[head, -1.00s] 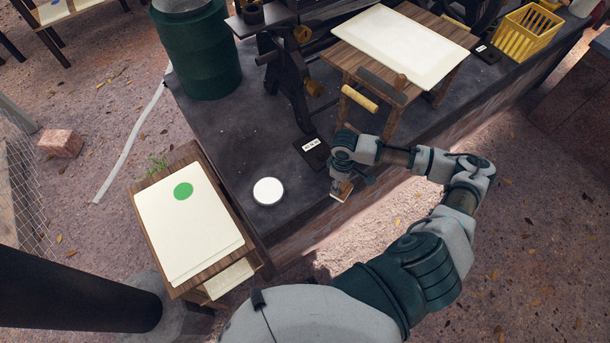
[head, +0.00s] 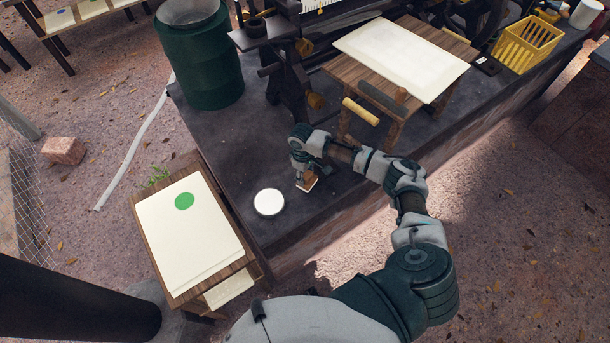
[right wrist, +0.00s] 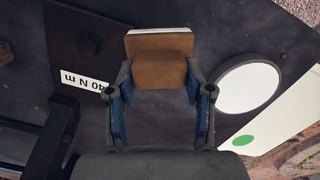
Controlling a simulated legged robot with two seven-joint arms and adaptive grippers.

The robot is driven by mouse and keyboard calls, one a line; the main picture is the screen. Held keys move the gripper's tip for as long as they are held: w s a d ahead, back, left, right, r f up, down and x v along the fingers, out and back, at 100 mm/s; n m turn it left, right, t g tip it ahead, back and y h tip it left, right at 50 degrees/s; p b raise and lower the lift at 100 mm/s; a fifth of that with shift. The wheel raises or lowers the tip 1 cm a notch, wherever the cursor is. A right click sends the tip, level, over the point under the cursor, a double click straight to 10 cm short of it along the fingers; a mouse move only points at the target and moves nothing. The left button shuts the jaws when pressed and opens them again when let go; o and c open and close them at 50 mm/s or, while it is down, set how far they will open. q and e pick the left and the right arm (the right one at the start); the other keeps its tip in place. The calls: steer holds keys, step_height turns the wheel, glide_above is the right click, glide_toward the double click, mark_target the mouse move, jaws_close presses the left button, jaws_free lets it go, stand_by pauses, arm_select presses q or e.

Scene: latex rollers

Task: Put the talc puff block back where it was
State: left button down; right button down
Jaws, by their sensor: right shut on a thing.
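The talc puff block (head: 308,184) is a small brown block with a pale edge. It also shows in the right wrist view (right wrist: 158,58), between the two fingers. My right gripper (right wrist: 158,85) is shut on it; in the head view the gripper (head: 306,176) is over the dark slab, to the right of a round white dish (head: 269,202). The dish also shows in the right wrist view (right wrist: 248,88), to the right of the block. I cannot tell whether the block touches the slab. My left gripper is not in view.
A wooden stand with pale sheets and a green dot (head: 184,201) is at the left of the slab. A wooden table with a pale sheet and rollers (head: 361,111) stands to the right. A green drum (head: 205,70) is behind. A dark plate with a label (right wrist: 82,80) lies beside the gripper.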

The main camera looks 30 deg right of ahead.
steer(key=shift+f, duration=0.5)
steer(key=shift+a, duration=0.3)
steer(key=shift+f, duration=0.4)
steer(key=c, duration=0.7)
jaws_free()
steer(key=shift+o, duration=1.2)
steer(key=shift+d, duration=0.1)
steer(key=shift+d+f, duration=0.1)
steer(key=shift+d, duration=0.05)
step_height(320, 180, up, 13)
steer(key=shift+w+a, duration=0.25)
steer(key=shift+w, duration=0.05)
